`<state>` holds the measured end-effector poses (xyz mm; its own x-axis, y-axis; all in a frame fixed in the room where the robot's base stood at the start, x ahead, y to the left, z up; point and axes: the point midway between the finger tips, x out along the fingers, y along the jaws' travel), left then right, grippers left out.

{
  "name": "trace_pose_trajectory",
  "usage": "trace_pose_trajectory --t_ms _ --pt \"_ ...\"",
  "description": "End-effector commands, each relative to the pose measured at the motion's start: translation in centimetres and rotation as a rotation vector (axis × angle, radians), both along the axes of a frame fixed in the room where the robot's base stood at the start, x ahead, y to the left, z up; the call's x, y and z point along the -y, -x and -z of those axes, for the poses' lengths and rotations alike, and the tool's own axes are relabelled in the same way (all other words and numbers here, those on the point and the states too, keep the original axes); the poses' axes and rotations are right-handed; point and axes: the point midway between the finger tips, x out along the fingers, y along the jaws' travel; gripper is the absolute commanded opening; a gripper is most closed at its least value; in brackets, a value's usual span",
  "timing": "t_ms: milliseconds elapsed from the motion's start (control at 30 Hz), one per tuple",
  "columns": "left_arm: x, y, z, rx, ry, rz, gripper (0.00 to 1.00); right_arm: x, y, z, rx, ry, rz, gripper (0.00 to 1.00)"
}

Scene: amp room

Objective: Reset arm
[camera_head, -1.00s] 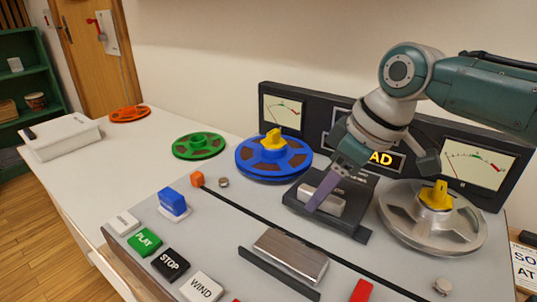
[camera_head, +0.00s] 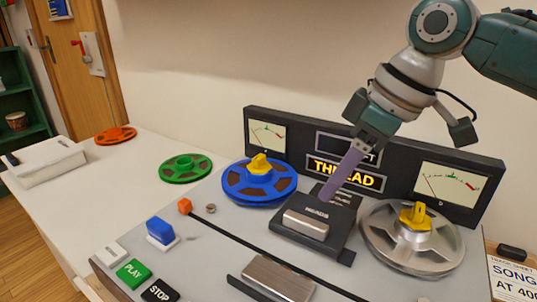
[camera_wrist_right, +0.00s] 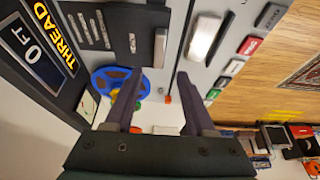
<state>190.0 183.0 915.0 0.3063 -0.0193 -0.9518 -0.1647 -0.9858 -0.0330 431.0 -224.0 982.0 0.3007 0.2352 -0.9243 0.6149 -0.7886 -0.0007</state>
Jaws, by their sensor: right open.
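My right gripper (camera_head: 345,172) hangs over the tape machine's middle, in front of the display reading THREAD (camera_head: 346,173). In the right wrist view its two purple fingers (camera_wrist_right: 156,98) stand apart with nothing between them. Below it is the dark head block (camera_head: 310,225) with a silver bar (camera_head: 306,223). A blue reel (camera_head: 259,181) with a yellow knob sits left of the block. A silver reel (camera_head: 410,240) with a yellow knob sits right of it. My left gripper does not show.
A green reel (camera_head: 185,167), an orange reel (camera_head: 116,135) and a white box (camera_head: 45,160) lie on the white table at left. PLAY (camera_head: 133,272) and STOP (camera_head: 160,291) buttons line the machine's front. The black meter panel (camera_head: 400,175) stands behind the reels.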

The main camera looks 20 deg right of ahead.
Motion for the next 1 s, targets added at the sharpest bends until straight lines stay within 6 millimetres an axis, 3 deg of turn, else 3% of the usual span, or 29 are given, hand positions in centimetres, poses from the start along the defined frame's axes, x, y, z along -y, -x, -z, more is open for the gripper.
trace_pose_trajectory --t_ms 233,367,500,633,767,1000 --pt "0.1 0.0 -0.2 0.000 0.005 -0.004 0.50 -0.2 0.2 0.1 -0.001 0.000 -0.004 0.55" --pt "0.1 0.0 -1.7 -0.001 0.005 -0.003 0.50 -2.2 2.1 0.6 -0.018 0.003 -0.026 0.55" --pt "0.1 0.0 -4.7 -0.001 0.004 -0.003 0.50 -5.9 7.0 1.0 -0.034 -0.004 -0.031 0.55" --pt "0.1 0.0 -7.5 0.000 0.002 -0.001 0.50 -8.0 12.1 0.0 -0.036 -0.018 0.046 0.55" --pt "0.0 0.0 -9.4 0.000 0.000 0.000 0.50 -8.1 16.1 -1.6 -0.038 -0.017 0.165 0.55" --pt "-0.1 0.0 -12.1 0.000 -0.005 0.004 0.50 -5.8 21.8 -4.9 -0.054 0.025 0.394 0.55"
